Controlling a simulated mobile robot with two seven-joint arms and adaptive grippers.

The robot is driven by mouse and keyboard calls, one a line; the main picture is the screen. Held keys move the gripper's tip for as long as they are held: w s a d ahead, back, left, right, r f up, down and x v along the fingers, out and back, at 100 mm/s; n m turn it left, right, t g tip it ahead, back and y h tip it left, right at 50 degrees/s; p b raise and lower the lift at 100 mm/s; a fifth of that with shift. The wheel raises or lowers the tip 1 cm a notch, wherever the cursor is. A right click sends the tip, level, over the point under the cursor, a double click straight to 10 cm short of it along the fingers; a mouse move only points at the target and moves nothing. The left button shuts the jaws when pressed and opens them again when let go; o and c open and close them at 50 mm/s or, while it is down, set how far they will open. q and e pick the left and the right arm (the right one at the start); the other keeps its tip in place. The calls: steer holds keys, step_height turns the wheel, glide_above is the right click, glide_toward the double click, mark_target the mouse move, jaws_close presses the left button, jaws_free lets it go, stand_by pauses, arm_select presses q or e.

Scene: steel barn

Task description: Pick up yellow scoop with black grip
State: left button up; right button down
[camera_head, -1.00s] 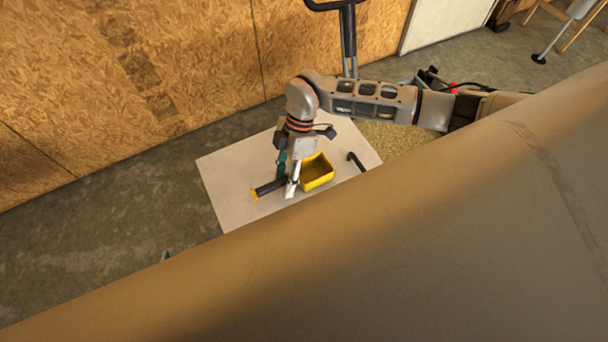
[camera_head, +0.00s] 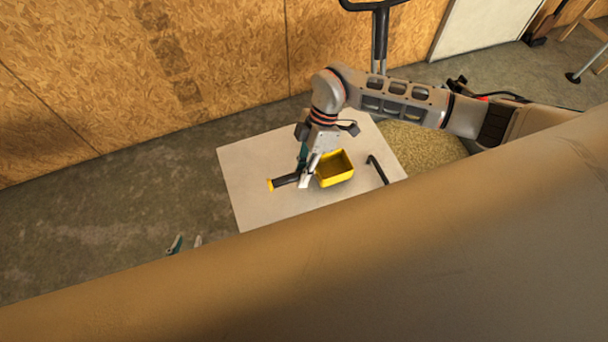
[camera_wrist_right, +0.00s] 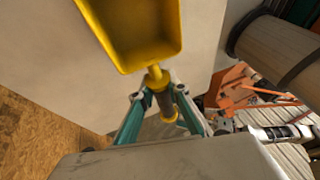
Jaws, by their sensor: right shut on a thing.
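The yellow scoop (camera_head: 335,168) with its black grip (camera_head: 286,180) is at the white tabletop (camera_head: 250,190), its open bowl facing up. My right gripper (camera_head: 305,180) reaches down over it and is shut on the black grip, close to the bowl. In the right wrist view the scoop's bowl (camera_wrist_right: 135,30) is at the top and the grip (camera_wrist_right: 167,102) lies between the teal fingers (camera_wrist_right: 165,108). I cannot tell whether the scoop is clear of the tabletop. Two fingertips of my left gripper (camera_head: 187,243) show apart and empty; the rest is hidden.
A large brown surface (camera_head: 300,240) fills the foreground and hides the tabletop's near side. A dark bent handle (camera_head: 377,170) stands right of the scoop. A round straw-coloured thing (camera_head: 425,145) is beyond the table. A board wall (camera_head: 80,80) stands behind; concrete floor lies left.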

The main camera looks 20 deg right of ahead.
step_height(320, 180, up, 18)
stand_by(0.3)
steer(key=c, duration=2.7)
jaws_free()
steer(key=shift+c, duration=0.2)
jaws_close()
